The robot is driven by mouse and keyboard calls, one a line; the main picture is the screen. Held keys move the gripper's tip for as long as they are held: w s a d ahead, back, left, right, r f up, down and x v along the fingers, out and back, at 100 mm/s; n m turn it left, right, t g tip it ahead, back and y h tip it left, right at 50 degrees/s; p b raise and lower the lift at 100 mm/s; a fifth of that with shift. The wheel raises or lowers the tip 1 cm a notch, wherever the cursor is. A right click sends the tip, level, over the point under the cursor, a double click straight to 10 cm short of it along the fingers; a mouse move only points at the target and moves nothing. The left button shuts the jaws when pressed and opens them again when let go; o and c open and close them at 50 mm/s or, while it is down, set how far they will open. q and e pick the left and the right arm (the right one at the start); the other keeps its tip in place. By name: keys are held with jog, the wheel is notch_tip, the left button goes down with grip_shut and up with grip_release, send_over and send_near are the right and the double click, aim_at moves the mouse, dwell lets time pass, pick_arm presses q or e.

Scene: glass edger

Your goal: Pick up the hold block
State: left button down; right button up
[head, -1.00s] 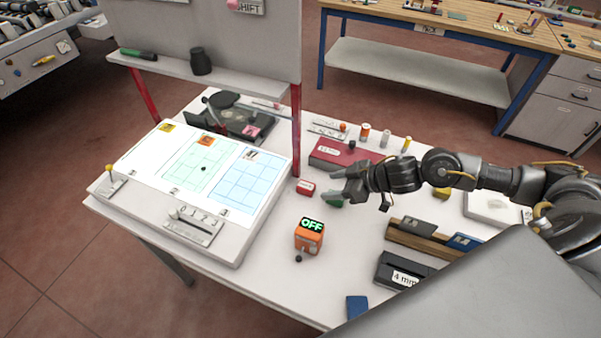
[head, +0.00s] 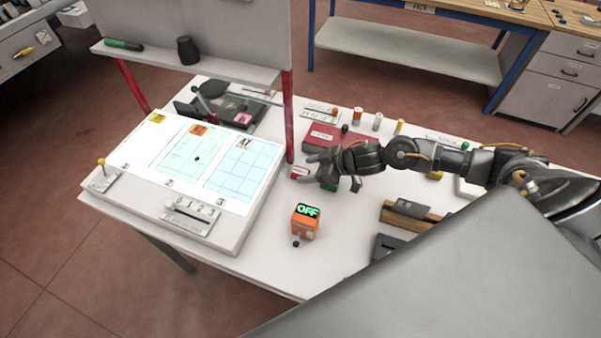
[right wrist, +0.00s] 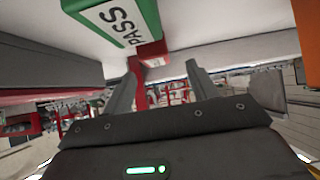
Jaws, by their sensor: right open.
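No label reading "hold" is legible. A small red block with a white label (head: 298,172) lies on the white table, just left of my right gripper (head: 314,169). The right gripper is open and empty, its fingers pointing left toward this block. A green block (head: 328,187) lies just below the fingers; in the right wrist view the green block (right wrist: 118,22) reads "PASS". That view also shows the red block (right wrist: 153,52) ahead, between the finger directions and partly hidden behind the green one. My left gripper is not in view.
An orange device (head: 305,222) with an "OFF" display stands in front. A lit panel board (head: 140,180) is at the left, with a red post (head: 287,115) behind the red block. A dark red box (head: 320,138) lies behind the gripper. Table between device and board is clear.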

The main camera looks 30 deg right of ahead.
aim_at(301, 171)
jog(key=x, duration=0.1)
jog(key=p+x, duration=0.1)
jog(key=x, duration=0.1)
jog(key=shift+w+d+f, duration=0.1)
jog(key=shift+w+f, duration=0.1)
jog(key=shift+f, duration=0.25)
jog(key=shift+w+a+f, duration=0.2)
jog(key=shift+w+f, duration=0.05)
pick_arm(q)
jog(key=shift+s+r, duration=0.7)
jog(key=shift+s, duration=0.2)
pick_arm(e)
jog(key=c, duration=1.1)
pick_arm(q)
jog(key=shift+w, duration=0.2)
pick_arm(e)
jog(key=shift+o, duration=0.2)
